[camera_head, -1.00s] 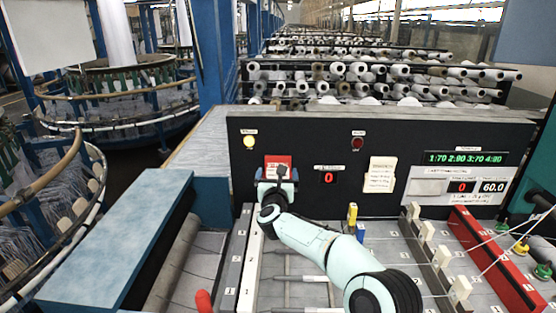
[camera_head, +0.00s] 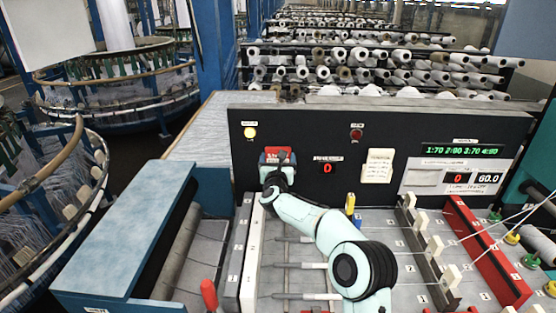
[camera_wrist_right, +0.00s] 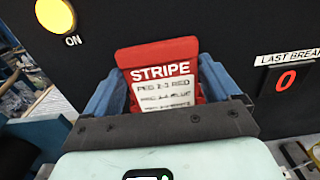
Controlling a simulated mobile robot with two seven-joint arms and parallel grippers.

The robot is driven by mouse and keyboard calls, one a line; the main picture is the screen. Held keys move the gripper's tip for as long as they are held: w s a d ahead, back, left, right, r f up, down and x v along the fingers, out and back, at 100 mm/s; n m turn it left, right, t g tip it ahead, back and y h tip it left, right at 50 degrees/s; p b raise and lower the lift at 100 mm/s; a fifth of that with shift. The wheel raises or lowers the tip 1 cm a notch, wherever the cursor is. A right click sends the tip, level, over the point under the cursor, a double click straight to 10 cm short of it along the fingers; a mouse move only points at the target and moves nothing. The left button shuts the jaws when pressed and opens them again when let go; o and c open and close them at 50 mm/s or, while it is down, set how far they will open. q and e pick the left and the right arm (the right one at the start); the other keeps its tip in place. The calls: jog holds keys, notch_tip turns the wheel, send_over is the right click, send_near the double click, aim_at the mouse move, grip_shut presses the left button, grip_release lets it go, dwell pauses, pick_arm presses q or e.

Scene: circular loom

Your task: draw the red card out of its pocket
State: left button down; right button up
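The red card (camera_head: 284,152) stands upright against the black panel at the upper left. In the right wrist view the card (camera_wrist_right: 160,58) reads STRIPE, with printed lines below. My right gripper (camera_head: 276,161) is in front of it. In the right wrist view the gripper's (camera_wrist_right: 162,75) blue fingers stand wide apart, one on each side of the card. The gripper looks open; whether a finger touches the card's edge is unclear. The card's lower part and its pocket are hidden behind the gripper. My left gripper is not in view.
Below my right arm lie rods on a grey bed (camera_head: 300,255). A yellow peg (camera_head: 350,204) and a red knob (camera_head: 208,294) stand up nearby.

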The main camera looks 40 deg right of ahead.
aim_at(278, 132)
jog(key=shift+r, duration=0.3)
jog(key=shift+r+p, duration=1)
jog(key=shift+r, duration=2.6)
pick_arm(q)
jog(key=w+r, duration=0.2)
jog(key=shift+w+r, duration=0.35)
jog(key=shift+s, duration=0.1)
